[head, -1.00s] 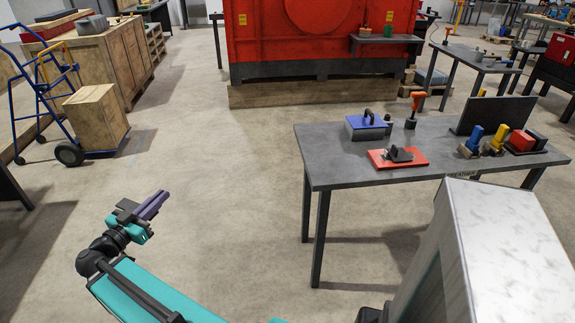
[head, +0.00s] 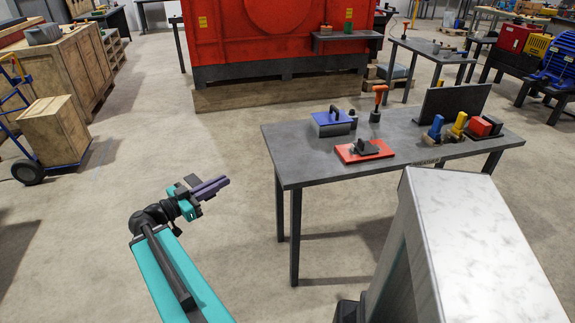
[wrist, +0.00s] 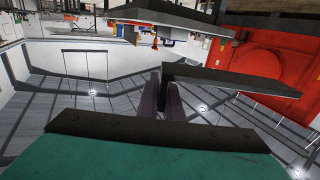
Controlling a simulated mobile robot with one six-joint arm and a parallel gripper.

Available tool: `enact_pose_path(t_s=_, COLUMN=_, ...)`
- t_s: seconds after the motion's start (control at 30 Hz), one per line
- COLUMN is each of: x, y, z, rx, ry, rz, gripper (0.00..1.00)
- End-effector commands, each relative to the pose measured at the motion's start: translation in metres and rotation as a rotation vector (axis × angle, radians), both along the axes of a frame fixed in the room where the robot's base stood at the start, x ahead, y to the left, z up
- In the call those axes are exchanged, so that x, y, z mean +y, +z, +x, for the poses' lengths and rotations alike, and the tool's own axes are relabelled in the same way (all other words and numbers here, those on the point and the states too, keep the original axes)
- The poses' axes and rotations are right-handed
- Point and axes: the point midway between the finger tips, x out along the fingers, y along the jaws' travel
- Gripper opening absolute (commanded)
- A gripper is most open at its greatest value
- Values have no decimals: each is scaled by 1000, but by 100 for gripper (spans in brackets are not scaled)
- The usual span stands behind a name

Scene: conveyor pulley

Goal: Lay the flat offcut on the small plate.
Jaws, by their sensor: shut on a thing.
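My gripper (head: 222,183), with purple fingers, is at the left of the table in the head view, over open floor. In the wrist view its fingers (wrist: 167,92) are shut on a dark, thin, flat piece, which looks like the flat offcut (wrist: 235,80). The piece sticks out to the right from the fingertips there. I cannot tell whether this is the small plate. The gripper is well apart from it.
Behind the red plate stand a blue-topped box (head: 330,122) with a handle and an orange-handled tool (head: 379,97). Blue, yellow and red items and a dark upright panel (head: 452,108) fill the table's right. A hand truck with a crate (head: 55,130) stands left; floor between is clear.

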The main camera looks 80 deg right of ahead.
Motion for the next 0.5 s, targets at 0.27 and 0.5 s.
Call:
enact_pose_path(t_s=0.27, x=-24, y=3, z=-76, rx=0, ry=-156, rz=-2, gripper=0)
enact_pose_path(t_s=0.5, x=-35, y=5, z=-140, rx=0, ry=-287, rz=-1, gripper=0)
